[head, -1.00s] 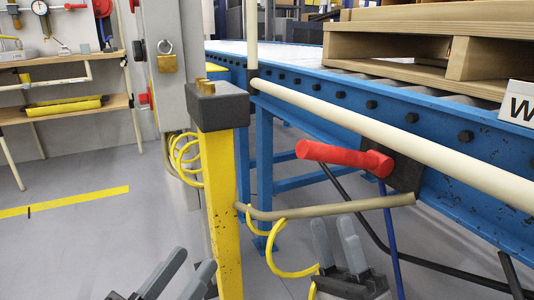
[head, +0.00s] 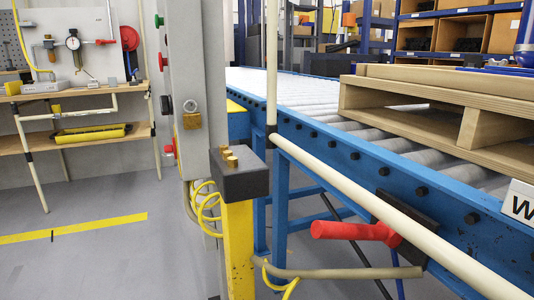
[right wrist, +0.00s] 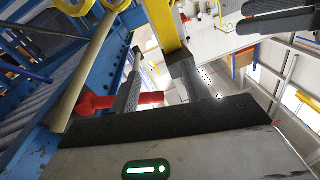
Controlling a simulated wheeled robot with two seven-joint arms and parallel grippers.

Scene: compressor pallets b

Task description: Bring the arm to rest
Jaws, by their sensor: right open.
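My right gripper (right wrist: 158,75) shows in the right wrist view with its two grey fingers apart and nothing between them. A red lever handle (head: 345,230) juts from the side of the blue conveyor in the head view. It also shows behind the right gripper's fingers in the right wrist view (right wrist: 95,102); I cannot tell the gap between them. Neither gripper shows in the head view now. Dark grey bars at the top right of the right wrist view cannot be identified for sure.
A yellow post (head: 238,245) with a dark block on top stands left of the blue conveyor (head: 345,155). A cream rail (head: 400,220) runs along the conveyor. A wooden pallet (head: 400,112) lies on its rollers. Grey floor (head: 100,245) is open at the left.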

